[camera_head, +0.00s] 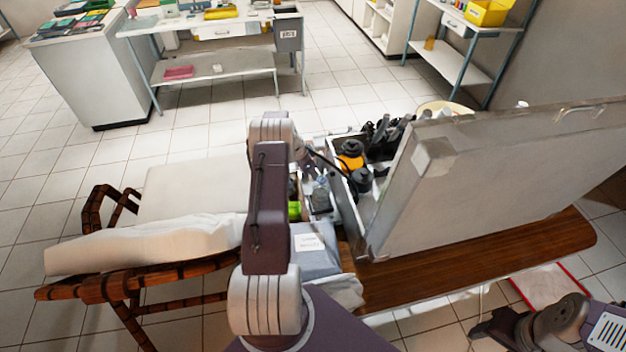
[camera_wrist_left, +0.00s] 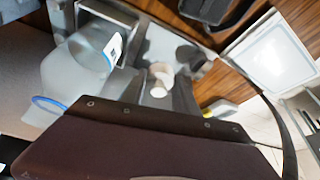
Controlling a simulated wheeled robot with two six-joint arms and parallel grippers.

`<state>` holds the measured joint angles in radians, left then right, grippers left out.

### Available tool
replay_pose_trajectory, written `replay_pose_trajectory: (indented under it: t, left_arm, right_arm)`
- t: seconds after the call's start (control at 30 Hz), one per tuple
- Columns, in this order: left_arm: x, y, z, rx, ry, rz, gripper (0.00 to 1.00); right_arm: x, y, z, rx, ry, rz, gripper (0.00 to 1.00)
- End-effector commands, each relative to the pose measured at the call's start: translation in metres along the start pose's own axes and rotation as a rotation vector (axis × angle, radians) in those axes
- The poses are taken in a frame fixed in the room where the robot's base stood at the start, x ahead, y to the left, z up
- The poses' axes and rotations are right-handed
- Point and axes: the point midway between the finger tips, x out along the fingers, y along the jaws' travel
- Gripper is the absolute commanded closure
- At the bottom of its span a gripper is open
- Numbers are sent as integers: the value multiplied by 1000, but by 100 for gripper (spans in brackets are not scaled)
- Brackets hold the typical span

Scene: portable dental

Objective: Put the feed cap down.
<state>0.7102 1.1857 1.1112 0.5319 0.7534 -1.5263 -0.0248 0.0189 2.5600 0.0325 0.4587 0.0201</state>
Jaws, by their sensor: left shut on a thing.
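My left arm reaches up the middle of the head view, and its gripper (camera_head: 312,170) is over the open case, largely hidden behind my own wrist. In the left wrist view the gripper (camera_wrist_left: 166,92) is shut on a small white round piece, which looks like the feed cap (camera_wrist_left: 160,76). The cap is not clear in the head view. A translucent, bottle-like vessel (camera_wrist_left: 75,70) with a blue ring is beside the gripper. Part of my right arm shows at the bottom right of the head view; its jaws cannot be made out.
The open case (camera_head: 343,190) holds dark handpieces and an orange-and-black item (camera_head: 350,156). Its raised lid (camera_head: 490,165) blocks the right side. It stands on a wooden bench (camera_head: 480,262). A blue-grey pack (camera_head: 314,262) lies in front; a reclining chair (camera_head: 190,195) is at left.

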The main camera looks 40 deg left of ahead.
Motion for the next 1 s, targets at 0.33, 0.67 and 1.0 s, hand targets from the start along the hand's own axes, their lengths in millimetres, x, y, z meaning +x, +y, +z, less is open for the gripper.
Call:
replay_pose_trajectory:
  t: [0.33,0.67,1.0]
  left_arm:
    - [35,0,14,-1,0,0,100]
    - [39,0,16,0,0,-1,100]
    - [39,0,16,0,0,-1,42]
  right_arm:
    - [-3,0,0,0,0,0,42]
    - [1,0,0,0,0,0,42]
    - [1,0,0,0,0,0,42]
